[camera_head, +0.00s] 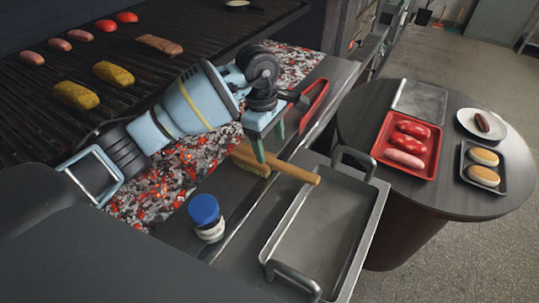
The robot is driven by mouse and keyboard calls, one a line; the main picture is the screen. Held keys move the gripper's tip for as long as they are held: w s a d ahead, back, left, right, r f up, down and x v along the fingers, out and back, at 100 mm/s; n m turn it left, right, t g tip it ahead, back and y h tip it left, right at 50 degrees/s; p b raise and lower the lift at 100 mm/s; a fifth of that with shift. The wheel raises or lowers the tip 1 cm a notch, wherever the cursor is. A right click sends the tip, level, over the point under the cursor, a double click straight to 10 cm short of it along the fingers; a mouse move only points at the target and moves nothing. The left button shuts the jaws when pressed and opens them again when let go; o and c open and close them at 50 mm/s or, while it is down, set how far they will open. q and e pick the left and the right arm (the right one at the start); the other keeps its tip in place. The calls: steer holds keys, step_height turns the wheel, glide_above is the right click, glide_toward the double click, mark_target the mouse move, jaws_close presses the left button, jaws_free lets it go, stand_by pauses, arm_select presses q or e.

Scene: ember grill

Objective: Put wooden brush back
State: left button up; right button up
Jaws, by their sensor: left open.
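The wooden brush (284,168) lies on the metal ledge between the ember bed and the roasting pan. Its bristle head is at the left end, by the embers, and its handle points right, with the tip at the pan's rim in the picture. My left gripper (269,143) is open, with its fingers pointing down right at the brush. One finger overlaps the brush near its head in the picture; I cannot tell whether they touch. My right gripper is not in view.
The empty roasting pan (312,243) and a blue-lidded jar (207,216) stand on the ledge. Red-handled tongs (315,103) lie behind the gripper. Glowing embers (176,180) lie left. A round table (455,204) with food trays stands right.

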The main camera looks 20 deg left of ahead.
mark_target(267, 159)
arm_select(q)
steer(key=r, duration=0.3)
steer(key=r+p, duration=0.1)
steer(key=r, duration=0.1)
steer(key=shift+a, duration=0.4)
